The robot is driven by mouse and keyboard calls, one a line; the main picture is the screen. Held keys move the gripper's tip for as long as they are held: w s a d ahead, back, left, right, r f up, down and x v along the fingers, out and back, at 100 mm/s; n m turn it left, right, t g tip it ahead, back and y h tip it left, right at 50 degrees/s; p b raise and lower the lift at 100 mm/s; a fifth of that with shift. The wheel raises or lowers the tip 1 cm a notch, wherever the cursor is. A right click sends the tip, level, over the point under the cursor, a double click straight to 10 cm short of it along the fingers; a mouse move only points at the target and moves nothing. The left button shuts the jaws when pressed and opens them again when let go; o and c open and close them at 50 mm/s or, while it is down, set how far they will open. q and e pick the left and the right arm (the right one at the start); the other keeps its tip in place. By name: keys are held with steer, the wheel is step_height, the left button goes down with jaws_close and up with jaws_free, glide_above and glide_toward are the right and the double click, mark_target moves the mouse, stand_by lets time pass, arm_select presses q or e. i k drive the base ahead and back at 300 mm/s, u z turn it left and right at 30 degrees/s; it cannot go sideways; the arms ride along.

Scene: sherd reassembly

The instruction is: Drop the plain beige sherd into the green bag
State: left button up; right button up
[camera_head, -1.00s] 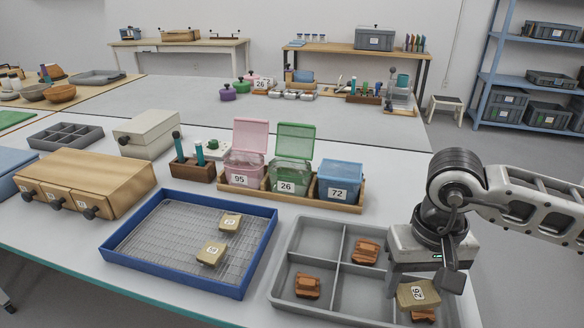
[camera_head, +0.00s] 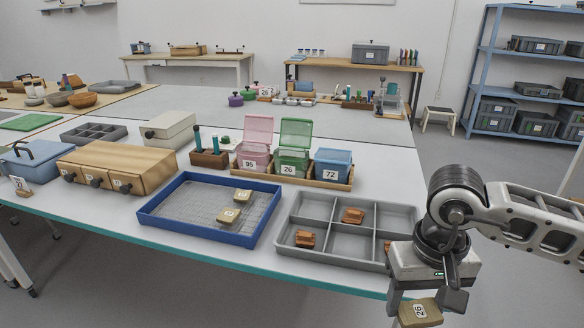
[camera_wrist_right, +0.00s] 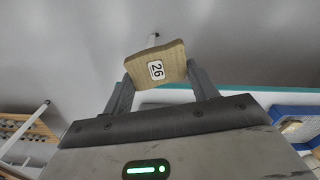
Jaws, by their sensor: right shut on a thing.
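The plain beige sherd (camera_head: 419,312) bears a label reading 26. My right gripper (camera_head: 408,304) is shut on it and holds it in front of the table's near edge, to the right. In the right wrist view the sherd (camera_wrist_right: 157,66) sits between the two fingers, its label facing the camera. The green bag (camera_head: 292,162), labelled 26, looks like a green box with its lid raised. It stands in a wooden rack between a pink one and a blue one, well apart from the gripper, further back and left. My left gripper is not in view.
A grey divided tray (camera_head: 318,253) holds reddish-brown sherds. A blue-rimmed tray (camera_head: 160,219) holds two labelled beige sherds. The pink box (camera_head: 254,158) has a raised lid; the blue box (camera_head: 333,164) is closed. A wooden holder (camera_head: 208,159) with upright tools stands left of the rack.

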mark_target(294, 175)
steer(key=u, duration=0.85)
steer(key=i, duration=1.2)
steer(key=z, duration=0.3)
